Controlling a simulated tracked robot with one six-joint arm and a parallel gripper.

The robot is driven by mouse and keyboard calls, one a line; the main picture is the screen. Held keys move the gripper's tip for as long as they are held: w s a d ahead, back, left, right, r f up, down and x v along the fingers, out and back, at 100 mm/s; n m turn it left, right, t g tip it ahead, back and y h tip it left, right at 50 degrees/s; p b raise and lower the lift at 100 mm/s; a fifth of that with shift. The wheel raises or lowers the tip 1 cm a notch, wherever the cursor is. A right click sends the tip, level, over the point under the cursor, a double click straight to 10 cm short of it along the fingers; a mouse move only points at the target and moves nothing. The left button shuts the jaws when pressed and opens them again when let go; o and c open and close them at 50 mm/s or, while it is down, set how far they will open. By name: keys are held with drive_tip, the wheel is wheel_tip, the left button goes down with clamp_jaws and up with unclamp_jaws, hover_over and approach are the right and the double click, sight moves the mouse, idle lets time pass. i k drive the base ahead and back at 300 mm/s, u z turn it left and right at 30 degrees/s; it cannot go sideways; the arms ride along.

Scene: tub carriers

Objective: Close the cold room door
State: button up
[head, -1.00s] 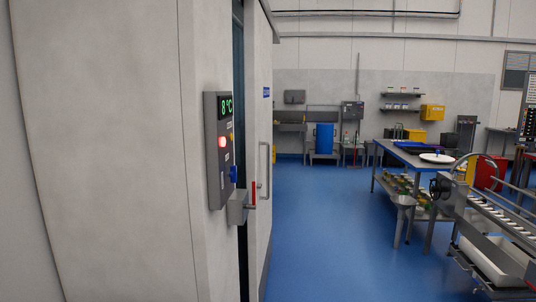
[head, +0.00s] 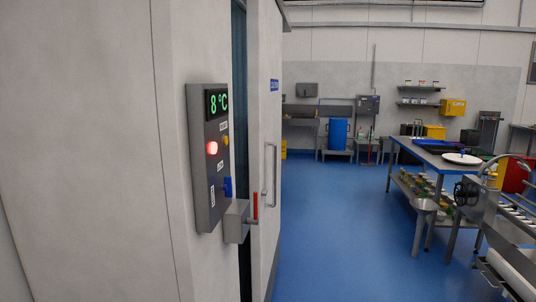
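The cold room door (head: 263,120) is a pale panel at the left of centre, seen at a steep angle. It has a vertical metal handle (head: 273,175) and a small blue sign (head: 274,85). A narrow dark gap (head: 239,70) shows between the door and the wall (head: 175,60), so the door stands partly open. A grey control panel (head: 208,160) on the wall reads 8 °C in green and has a lit red lamp (head: 212,148). Beside it is a grey latch box (head: 236,221) with a red lever (head: 255,206). My gripper is not in view.
Blue floor (head: 340,230) is clear to the right of the door. A blue barrel (head: 338,133) is at the back wall.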

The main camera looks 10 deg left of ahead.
sight(264, 19)
drive_tip(key=u, duration=0.2)
drive_tip(key=i, duration=1.15)
drive_tip(key=z, duration=1.05)
drive_tip(key=i, duration=1.75)
drive_tip(key=z, duration=0.05)
